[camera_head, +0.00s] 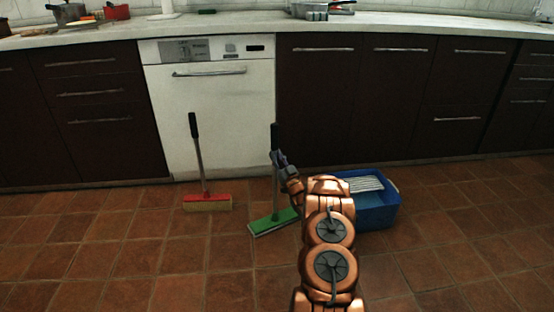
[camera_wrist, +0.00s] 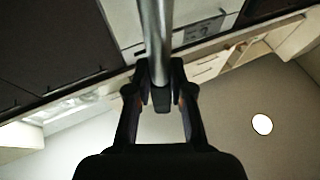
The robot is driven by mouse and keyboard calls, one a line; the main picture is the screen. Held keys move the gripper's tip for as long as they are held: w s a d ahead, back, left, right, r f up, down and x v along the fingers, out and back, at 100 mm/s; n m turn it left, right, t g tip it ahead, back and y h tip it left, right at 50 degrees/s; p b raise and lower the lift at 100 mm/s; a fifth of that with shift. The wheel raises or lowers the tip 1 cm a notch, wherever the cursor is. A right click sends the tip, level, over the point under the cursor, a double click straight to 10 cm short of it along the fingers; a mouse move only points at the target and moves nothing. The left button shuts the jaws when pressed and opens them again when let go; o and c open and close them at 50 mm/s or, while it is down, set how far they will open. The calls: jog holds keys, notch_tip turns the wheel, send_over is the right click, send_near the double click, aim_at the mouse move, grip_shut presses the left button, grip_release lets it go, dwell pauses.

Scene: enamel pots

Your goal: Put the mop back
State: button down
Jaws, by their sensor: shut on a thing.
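A mop with a green head (camera_head: 272,222), a metal pole and a black grip stands nearly upright on the tiles in front of the dishwasher. My gripper (camera_head: 279,160) is shut on this mop's pole just below the black grip. In the wrist view, the two fingers of my gripper (camera_wrist: 160,82) close around the metal pole (camera_wrist: 155,35). A second mop, with a red and yellow head (camera_head: 207,203) and a black grip, stands to the left, apart from my gripper. My arm hides the right end of the green head.
A blue bucket (camera_head: 378,212) with a white ribbed piece (camera_head: 364,184) at its top stands right of my arm. A white dishwasher (camera_head: 212,120) and dark cabinets (camera_head: 350,100) line the back under a counter (camera_head: 250,22) with pots. The left floor is clear.

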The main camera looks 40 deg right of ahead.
jog(key=c, duration=1)
grip_release()
jog(key=shift+f, duration=0.1)
jog(key=shift+c, duration=0.2)
